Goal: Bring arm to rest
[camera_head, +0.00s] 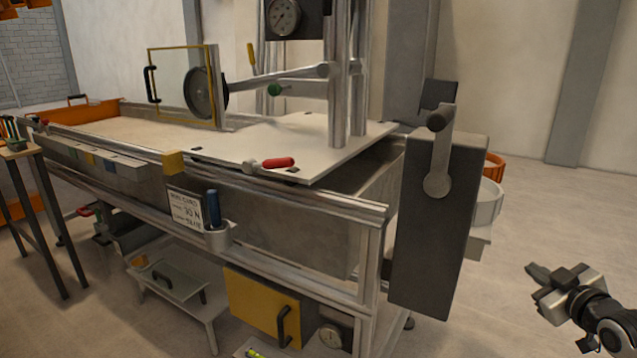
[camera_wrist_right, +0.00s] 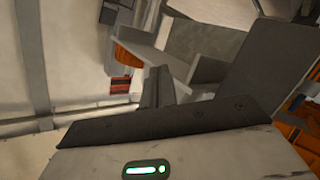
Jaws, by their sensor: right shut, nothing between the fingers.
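My right gripper (camera_head: 540,280) is at the lower right of the head view, over open floor and apart from the sandbed. It is shut with nothing in it. In the right wrist view the dark edge of the gripper body (camera_wrist_right: 170,122) and a lit green indicator fill the lower part. My left gripper does not show in either view. The sandbed (camera_head: 330,200) is a long metal-framed trough with sand at its far left. A grey box with a crank handle (camera_head: 438,160) stands at its right end.
A white board (camera_head: 270,145) with a red-handled tool (camera_head: 272,163) lies across the trough. A yellow-framed clear panel (camera_head: 180,88) stands on it. A yellow panel (camera_head: 262,308) is on the lower shelf. White and orange buckets (camera_head: 488,203) stand behind the grey box. The floor at right is clear.

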